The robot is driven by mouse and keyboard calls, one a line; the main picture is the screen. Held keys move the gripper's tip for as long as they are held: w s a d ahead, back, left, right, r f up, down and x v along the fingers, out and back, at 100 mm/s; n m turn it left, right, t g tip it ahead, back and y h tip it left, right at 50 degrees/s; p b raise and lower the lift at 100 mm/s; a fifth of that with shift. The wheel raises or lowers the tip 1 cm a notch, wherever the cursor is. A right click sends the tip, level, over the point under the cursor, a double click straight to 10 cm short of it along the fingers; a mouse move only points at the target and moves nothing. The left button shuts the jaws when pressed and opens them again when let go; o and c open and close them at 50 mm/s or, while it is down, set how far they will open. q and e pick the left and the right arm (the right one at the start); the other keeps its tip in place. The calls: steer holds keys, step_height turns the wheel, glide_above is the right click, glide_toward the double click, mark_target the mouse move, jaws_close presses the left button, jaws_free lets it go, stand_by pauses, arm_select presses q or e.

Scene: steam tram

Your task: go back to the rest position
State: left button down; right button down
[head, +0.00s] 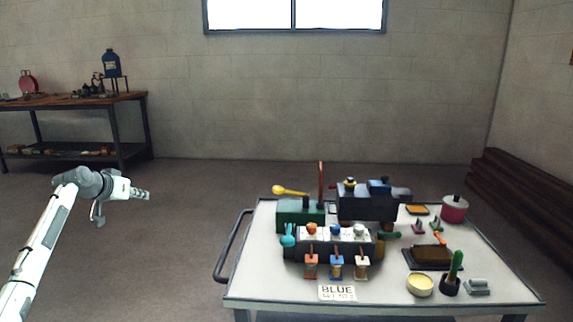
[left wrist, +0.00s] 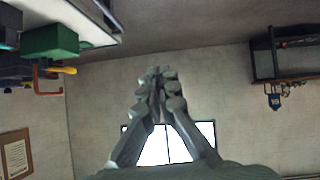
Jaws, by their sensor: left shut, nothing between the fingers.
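My left gripper (head: 139,194) is in the air over the bare floor, to the left of the white-topped cart (head: 388,294) and well apart from it. It also shows in the left wrist view (left wrist: 158,80), with its fingers together and nothing between them. My left arm (head: 45,240) comes in from the lower left edge of the head view. My right gripper is not in either view.
The cart bears a dark steam tram model (head: 366,207), a green box (head: 299,215), a red pot (head: 455,210) and a "BLUE" card (head: 338,292). Its handle (head: 229,250) juts left. A workbench (head: 75,101) stands at the back left. Floor between is clear.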

arm_select(q)
steer(key=s+a+r+n+g+y, duration=0.15)
steer(key=a+y, duration=0.25)
steer(key=a, duration=0.5)
steer(key=s+a+r+n+t+y, duration=0.15)
steer(key=a+y, duration=0.35)
steer(key=a, duration=0.5)
steer(key=s+d+f+m+g+h, duration=0.1)
steer(key=s+d+f, duration=0.4)
steer(key=f, duration=0.6)
steer(key=s+d+f+m+g+h, duration=0.15)
steer(key=s+d+f, duration=0.4)
steer(key=f, duration=0.55)
steer(key=s+d+f+m+g+h, duration=0.15)
steer(key=s+d+f, duration=0.35)
steer(key=f, duration=0.7)
steer(key=s+d+f+g, duration=0.1)
steer(key=s+d+f, duration=0.4)
steer(key=s, duration=0.7)
steer(key=s+d+f+g+h, duration=0.1)
steer(key=s+d+f, duration=0.5)
steer(key=s, duration=0.7)
steer(key=s+d+f+g+h, duration=0.1)
steer(key=s+d+f+g, duration=0.1)
steer(key=s+d+f, duration=0.3)
steer(key=s+f, duration=0.4)
steer(key=s, duration=0.3)
steer(key=shift+s+d+f+m+g, duration=0.15)
steer(key=shift+s+d+m+g, duration=0.15)
steer(key=shift+d+g, duration=0.1)
